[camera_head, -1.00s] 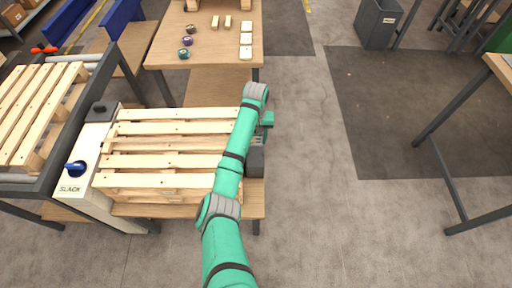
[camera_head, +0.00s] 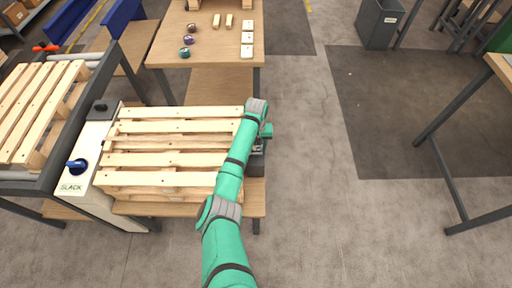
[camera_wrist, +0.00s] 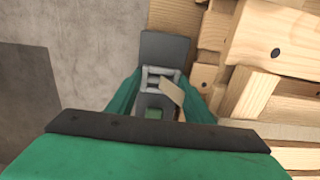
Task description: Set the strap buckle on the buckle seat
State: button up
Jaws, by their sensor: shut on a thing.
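In the wrist view, my gripper (camera_wrist: 160,92) is shut on the strap buckle (camera_wrist: 153,72), a small grey frame with openings between the green fingers. A tan strip (camera_wrist: 172,91) lies slanted by the buckle. A plain grey block (camera_wrist: 164,48), probably the buckle seat, is just beyond the buckle, beside the wooden pallet. I cannot tell whether buckle and block touch. In the head view, a green part of my gripper (camera_head: 267,131) shows at the pallet's right end; the buckle is hidden there, and a dark grey block (camera_head: 257,163) is partly covered by my arm.
The pallet (camera_head: 160,159) lies left of my arm on a wooden bench. Left of it stands a pale unit marked SLACK with a blue knob (camera_head: 77,164). A table (camera_head: 210,50) behind holds several small parts.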

jog(key=shift+s+f, duration=0.1)
jog(key=shift+f, duration=0.5)
